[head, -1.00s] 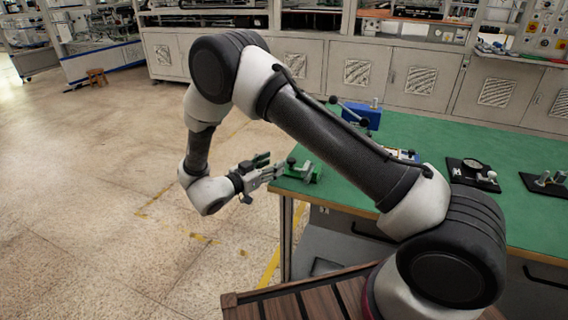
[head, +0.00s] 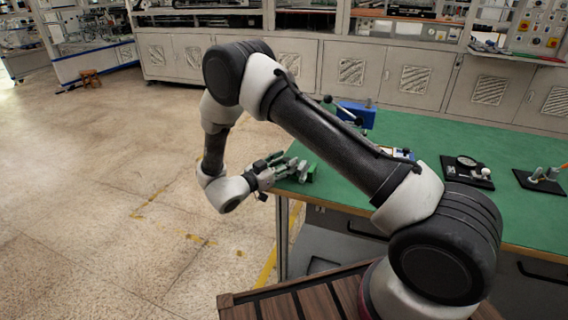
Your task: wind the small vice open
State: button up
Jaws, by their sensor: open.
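The small vice (head: 309,173) is green with grey metal parts and sits at the near left corner of the green bench (head: 446,221). My gripper (head: 287,165) is at the vice's left side, level with it, its fingers pointing right toward it. The fingers are open and overlap the vice's left end in the view. The vice's handle is too small and too covered by the fingers to make out, and I cannot tell whether the fingers touch it.
A black plate with a round gauge (head: 467,164) and another black-based fixture (head: 543,178) lie to the right. The floor left of the bench is clear.

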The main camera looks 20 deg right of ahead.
jog(key=c, duration=1)
jog(key=shift+c, duration=0.2)
jog(key=shift+t, duration=0.3)
jog(key=n+t+y, duration=0.2)
jog(key=n+t, duration=0.1)
jog(key=shift+s+d+y, duration=0.15)
jog(key=shift+y, duration=0.15)
jog(key=shift+s+d+n+t+y, duration=0.1)
jog(key=shift+n+t+y, duration=1.3)
jog(key=shift+y, duration=0.5)
